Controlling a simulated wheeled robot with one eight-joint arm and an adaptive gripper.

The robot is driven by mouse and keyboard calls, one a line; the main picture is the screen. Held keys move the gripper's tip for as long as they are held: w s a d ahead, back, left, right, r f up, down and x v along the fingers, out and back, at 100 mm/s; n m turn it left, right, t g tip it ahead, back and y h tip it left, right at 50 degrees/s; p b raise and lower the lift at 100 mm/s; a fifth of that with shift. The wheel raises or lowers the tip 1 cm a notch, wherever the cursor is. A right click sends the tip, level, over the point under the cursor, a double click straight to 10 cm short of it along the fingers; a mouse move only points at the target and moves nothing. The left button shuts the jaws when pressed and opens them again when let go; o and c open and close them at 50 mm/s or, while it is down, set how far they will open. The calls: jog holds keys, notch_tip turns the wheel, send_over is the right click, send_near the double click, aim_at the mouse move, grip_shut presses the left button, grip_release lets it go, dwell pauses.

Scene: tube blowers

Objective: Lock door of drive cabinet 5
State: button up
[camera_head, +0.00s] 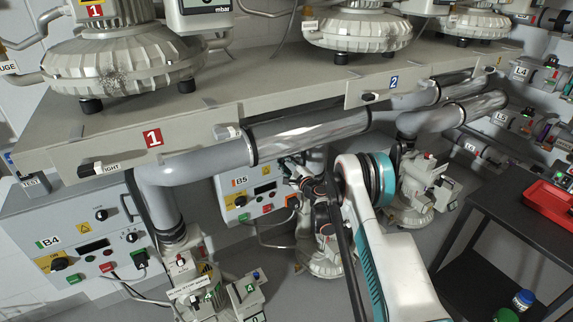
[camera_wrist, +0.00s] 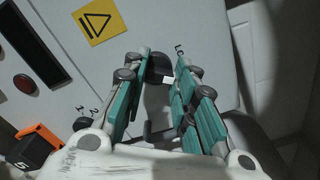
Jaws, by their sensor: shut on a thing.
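Drive cabinet 5 (camera_head: 229,187) is the pale grey box labelled B5 in the head view, below the pipes. Its front also fills much of the wrist view (camera_wrist: 212,25). A black door lock knob (camera_wrist: 160,66) sits on that front beside a partly hidden label starting "Lo". My gripper (camera_wrist: 165,60) has its two teal-padded fingers on either side of the knob, shut on it. In the head view my gripper (camera_head: 291,168) is at the cabinet's upper right, and the knob is hidden there.
Grey pipes (camera_head: 310,132) run close above my arm. Cabinet B4 (camera_head: 75,238) stands at left. White pump units (camera_head: 425,185) stand to the right. A dark cart with a red toolbox (camera_head: 552,203) is at far right.

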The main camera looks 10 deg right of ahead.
jog(key=n, duration=0.7)
jog(key=shift+s+a, duration=0.1)
jog(key=shift+a, duration=0.05)
dwell(0.4)
jog(key=o, duration=1.1)
jog(key=shift+f, duration=0.1)
jog(key=shift+c, duration=0.2)
jog(key=v, duration=1.2)
